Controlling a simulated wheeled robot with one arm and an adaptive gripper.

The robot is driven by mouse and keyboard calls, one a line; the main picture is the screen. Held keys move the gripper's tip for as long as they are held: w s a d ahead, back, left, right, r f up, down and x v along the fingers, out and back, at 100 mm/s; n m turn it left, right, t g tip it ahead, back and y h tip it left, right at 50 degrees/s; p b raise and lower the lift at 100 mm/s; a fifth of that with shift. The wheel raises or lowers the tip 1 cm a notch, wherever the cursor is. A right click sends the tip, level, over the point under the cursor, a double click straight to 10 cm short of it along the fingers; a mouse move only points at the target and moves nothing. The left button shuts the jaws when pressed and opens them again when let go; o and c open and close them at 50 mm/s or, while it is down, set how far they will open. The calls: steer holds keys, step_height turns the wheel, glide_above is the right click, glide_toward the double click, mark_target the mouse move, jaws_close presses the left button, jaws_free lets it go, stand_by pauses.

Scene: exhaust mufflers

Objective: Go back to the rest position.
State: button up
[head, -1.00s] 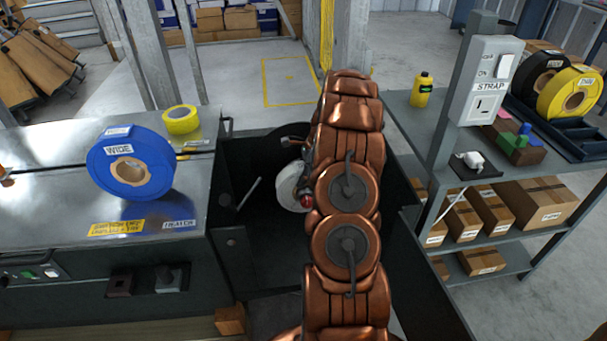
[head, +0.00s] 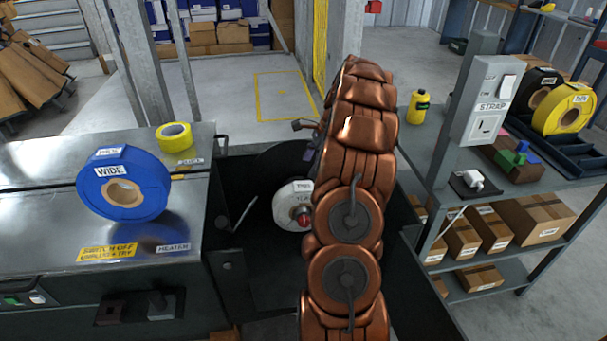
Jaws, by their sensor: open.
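My copper-coloured arm rises through the middle of the head view, and its far end bends away from me. My gripper (head: 304,126) is mostly hidden behind the arm. Only a small dark part of it sticks out to the left of the upper arm, above the dark bin. It touches nothing that I can see, and no held object shows. A white labelled roll (head: 289,200) with a red hub sits in the dark bin, below the gripper and partly covered by the arm.
At right, a shelf (head: 413,143) holds a yellow bottle (head: 419,108), the STRAP switch post (head: 487,98) and more rolls.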

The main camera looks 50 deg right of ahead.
steer(key=shift+s+r, duration=0.2)
steer(key=shift+s, duration=0.05)
steer(key=shift+a, duration=0.15)
steer(key=s+a+r+n+g, duration=0.1)
steer(key=s+a+r+n, duration=0.2)
steer(key=a, duration=0.7)
steer(key=a+r+n+g, duration=0.1)
steer(key=a+r+n, duration=0.2)
steer(key=a+n, duration=0.45)
steer(key=s+a+r+n+g, duration=0.1)
steer(key=s+a+r+n, duration=0.15)
steer(key=a, duration=0.95)
steer(key=s+a+n+g+h, duration=0.1)
steer(key=s+a+n, duration=0.3)
steer(key=s, duration=0.3)
steer(key=s+a+f+n+h, duration=0.15)
steer(key=s+a+n, duration=0.25)
steer(key=s, duration=0.4)
steer(key=s+a+n+g+h, duration=0.1)
steer(key=s+a+n, duration=0.3)
steer(key=s, duration=0.3)
step_height(320, 180, up, 25)
steer(key=s+p, duration=0.1)
steer(key=p, duration=2.2)
steer(key=shift+s+d+t, duration=0.15)
steer(key=shift+s+t, duration=0.05)
steer(key=shift+t, duration=0.1)
